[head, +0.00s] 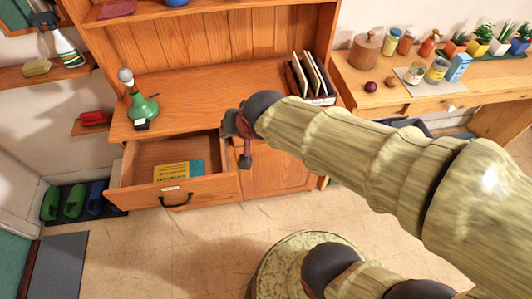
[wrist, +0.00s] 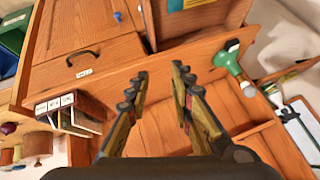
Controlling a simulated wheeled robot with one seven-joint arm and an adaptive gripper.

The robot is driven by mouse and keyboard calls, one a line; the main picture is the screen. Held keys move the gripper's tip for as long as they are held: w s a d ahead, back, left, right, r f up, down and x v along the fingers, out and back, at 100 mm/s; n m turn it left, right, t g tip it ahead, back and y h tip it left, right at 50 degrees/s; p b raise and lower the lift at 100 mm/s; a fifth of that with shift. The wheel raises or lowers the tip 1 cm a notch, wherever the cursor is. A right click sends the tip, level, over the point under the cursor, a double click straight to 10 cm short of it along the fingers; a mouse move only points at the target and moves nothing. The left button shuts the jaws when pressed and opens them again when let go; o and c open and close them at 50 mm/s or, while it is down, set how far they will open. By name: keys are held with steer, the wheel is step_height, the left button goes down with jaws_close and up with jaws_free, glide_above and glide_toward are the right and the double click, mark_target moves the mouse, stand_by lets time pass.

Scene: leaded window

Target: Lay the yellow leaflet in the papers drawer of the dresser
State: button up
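The wooden dresser (head: 205,92) has its left drawer (head: 135,193) pulled open. A yellow leaflet (head: 172,172) with dark print lies flat inside it, over or against a teal piece (head: 197,168); I cannot tell which. The yellow and teal also show at the top edge of the wrist view (wrist: 196,3). The label on the drawer front is too small to read. My gripper (head: 241,144) is above the dresser's front edge, just right of the open drawer. In the wrist view my gripper (wrist: 160,84) has its fingers apart, with nothing between them.
A green bottle-like lamp (head: 142,105) stands on the dresser top at left. A file rack (head: 312,78) stands at right. A shut drawer (wrist: 84,62) is beside the open one. A side table (head: 430,88) holds jars and plants. Slippers (head: 73,201) lie at the left wall.

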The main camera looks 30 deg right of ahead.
steer(key=s+d+r+n+g, duration=0.1)
steer(key=s+r+n, duration=0.1)
steer(key=s, duration=0.5)
steer(key=s+r+n+g, duration=0.1)
steer(key=s+r+n, duration=0.1)
steer(key=s, duration=0.4)
steer(key=shift+s+d+r+n, duration=0.3)
steer(key=shift+s+d+n, duration=0.1)
steer(key=shift+n, duration=0.4)
steer(key=shift+c, duration=0.4)
